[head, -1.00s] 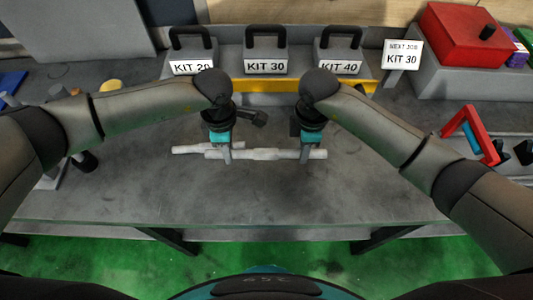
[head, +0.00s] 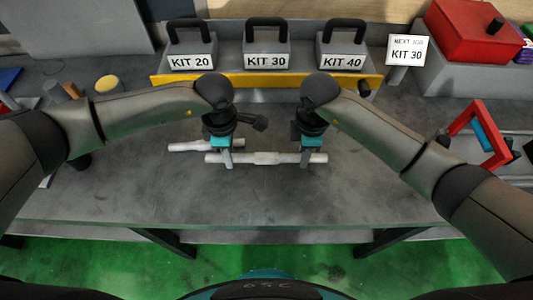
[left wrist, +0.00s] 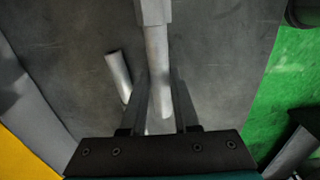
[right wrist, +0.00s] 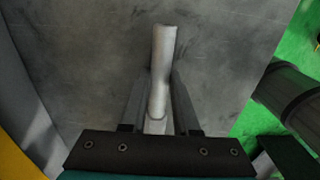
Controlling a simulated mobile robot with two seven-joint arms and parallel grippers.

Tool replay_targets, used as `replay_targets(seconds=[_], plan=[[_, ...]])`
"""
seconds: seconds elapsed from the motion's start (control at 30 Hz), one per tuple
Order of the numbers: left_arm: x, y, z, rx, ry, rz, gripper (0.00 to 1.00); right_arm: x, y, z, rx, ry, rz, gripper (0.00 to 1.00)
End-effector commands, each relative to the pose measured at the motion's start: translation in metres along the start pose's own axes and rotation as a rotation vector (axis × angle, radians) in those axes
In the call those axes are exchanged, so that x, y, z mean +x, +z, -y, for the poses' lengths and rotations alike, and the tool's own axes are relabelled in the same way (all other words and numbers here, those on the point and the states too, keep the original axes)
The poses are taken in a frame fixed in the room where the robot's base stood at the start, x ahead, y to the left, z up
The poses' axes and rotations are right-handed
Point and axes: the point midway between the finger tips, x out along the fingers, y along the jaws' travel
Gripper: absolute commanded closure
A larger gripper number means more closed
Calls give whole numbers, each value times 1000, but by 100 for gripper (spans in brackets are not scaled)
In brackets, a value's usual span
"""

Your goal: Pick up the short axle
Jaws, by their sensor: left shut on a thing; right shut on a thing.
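A light grey stepped axle (head: 265,158) with a thicker middle lies crosswise in front of me. My left gripper (head: 228,160) is shut on it near its left end, and the same axle runs up between the jaws in the left wrist view (left wrist: 155,50). My right gripper (head: 305,160) is shut on it near its right end, which also shows in the right wrist view (right wrist: 163,50). A second grey rod (head: 190,146) lies just behind, apart from the jaws and partly hidden by my left gripper; its visible length looks shorter. Clearance under the held axle is hard to judge.
Kit weights labelled KIT 20 (head: 191,62), KIT 30 (head: 266,61) and KIT 40 (head: 341,63) stand behind on a yellow-edged stand. A sign (head: 407,50) reads NEXT JOB KIT 30. A red frame (head: 493,150) is at right. The table front (head: 270,200) is clear.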

Motion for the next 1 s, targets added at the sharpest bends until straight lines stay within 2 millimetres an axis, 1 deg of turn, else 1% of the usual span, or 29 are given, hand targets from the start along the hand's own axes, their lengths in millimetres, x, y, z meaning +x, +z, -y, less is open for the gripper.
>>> replay_targets(seconds=[0.33,0.37,0.6,0.87,0.97,1.0], plan=[[14,0,-1,-3,3,2,100,14,0,-1,2,2,-2,100],[14,0,0,-3,1,0,69,14,0,0,2,0,0,69],[13,0,0,-2,0,0,42,13,0,0,1,0,0,42],[12,0,0,0,0,0,41,13,0,0,0,0,0,41],[6,0,-1,0,2,1,41,13,0,0,0,0,0,41],[1,0,-2,0,4,2,41,13,0,0,0,0,0,41]])
